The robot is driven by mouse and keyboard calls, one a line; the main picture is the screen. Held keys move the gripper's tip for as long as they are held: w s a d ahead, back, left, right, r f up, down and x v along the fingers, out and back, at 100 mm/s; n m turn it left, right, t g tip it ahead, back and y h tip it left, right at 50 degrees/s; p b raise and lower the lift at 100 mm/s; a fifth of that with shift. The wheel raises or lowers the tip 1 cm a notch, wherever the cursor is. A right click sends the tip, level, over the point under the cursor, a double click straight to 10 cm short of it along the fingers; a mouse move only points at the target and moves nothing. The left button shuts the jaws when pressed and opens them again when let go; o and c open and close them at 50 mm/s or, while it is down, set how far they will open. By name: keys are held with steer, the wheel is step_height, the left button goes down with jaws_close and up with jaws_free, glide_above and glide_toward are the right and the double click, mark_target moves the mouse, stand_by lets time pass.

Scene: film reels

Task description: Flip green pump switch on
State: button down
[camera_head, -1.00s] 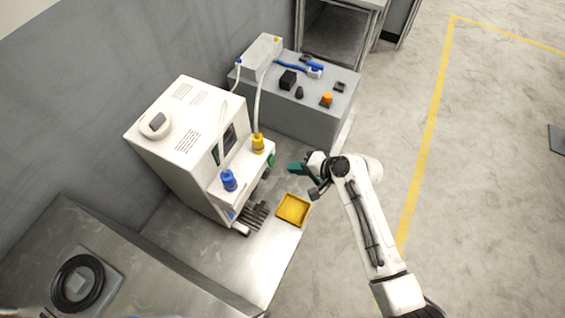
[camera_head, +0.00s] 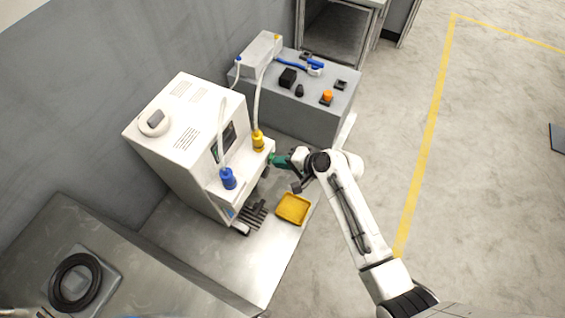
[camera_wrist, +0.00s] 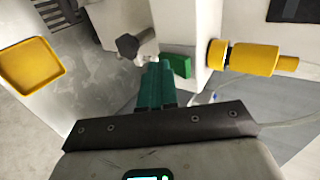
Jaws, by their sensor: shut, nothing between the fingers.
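The green switch (camera_wrist: 181,66) is a small block on the side of a white machine part, in the upper middle of the wrist view. My gripper (camera_wrist: 158,67) has teal fingers that are shut and empty. Their tips are just left of the switch in the wrist view; I cannot tell whether they touch it. In the head view my gripper (camera_head: 274,160) reaches left to the front right corner of the white machine (camera_head: 182,135). The fingertips largely hide the switch there.
A yellow bottle (camera_head: 258,141) and a blue bottle (camera_head: 228,179) stand on the machine's ledge, with tubes attached. A dark knob (camera_wrist: 130,46) sticks out left of my fingers. A yellow tray (camera_head: 292,208) lies below. A grey box (camera_head: 310,116) stands behind.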

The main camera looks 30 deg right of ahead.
steer(key=shift+r, duration=0.2)
steer(key=shift+r+p, duration=0.75)
steer(key=shift+p, duration=0.1)
